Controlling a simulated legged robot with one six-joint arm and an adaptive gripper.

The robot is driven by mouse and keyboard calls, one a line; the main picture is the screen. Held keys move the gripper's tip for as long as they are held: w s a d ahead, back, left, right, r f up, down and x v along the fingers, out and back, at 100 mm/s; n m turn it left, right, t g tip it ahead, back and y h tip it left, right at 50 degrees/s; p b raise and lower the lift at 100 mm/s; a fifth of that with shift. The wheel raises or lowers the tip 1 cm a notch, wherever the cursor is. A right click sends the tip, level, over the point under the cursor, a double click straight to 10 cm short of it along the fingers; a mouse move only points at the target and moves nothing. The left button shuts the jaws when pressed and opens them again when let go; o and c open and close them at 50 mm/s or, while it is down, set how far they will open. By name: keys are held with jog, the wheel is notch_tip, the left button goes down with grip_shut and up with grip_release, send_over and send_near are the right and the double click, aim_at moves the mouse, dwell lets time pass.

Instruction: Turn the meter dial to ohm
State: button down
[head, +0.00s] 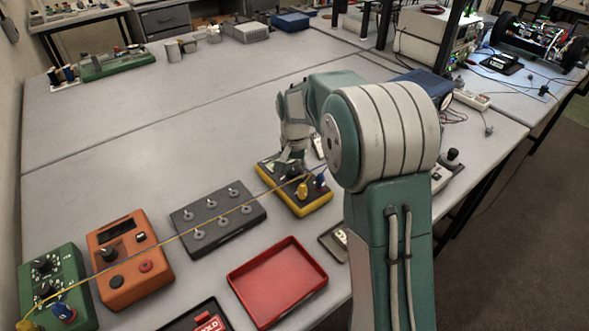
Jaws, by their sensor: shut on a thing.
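The meter (320,207), a dark-faced box with a yellow case, lies on the grey table near the centre of the head view. My gripper (290,168) reaches down over its upper part and is shut on the dial. The dial and its markings are hidden by the fingers, so I cannot read its setting. A yellow plug (302,190) and a blue plug (320,181) stand on the meter's lower right part, close beside the gripper.
A yellow cable (180,235) runs from the meter across a grey knobbed box (240,212) and an orange box (130,287) to a green box (70,270). A red tray (277,283) lies in front.

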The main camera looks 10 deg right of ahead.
aim_at(293, 171)
jog(key=shift+s+f, duration=0.15)
jog(key=shift+f, duration=0.05)
jog(key=shift+c, duration=1.5)
grip_release()
jog(key=shift+a, duration=0.1)
jog(key=shift+r, duration=0.1)
jog(key=shift+r, duration=0.3)
notch_tip(293, 171, up, 11)
jog(key=shift+r, duration=0.15)
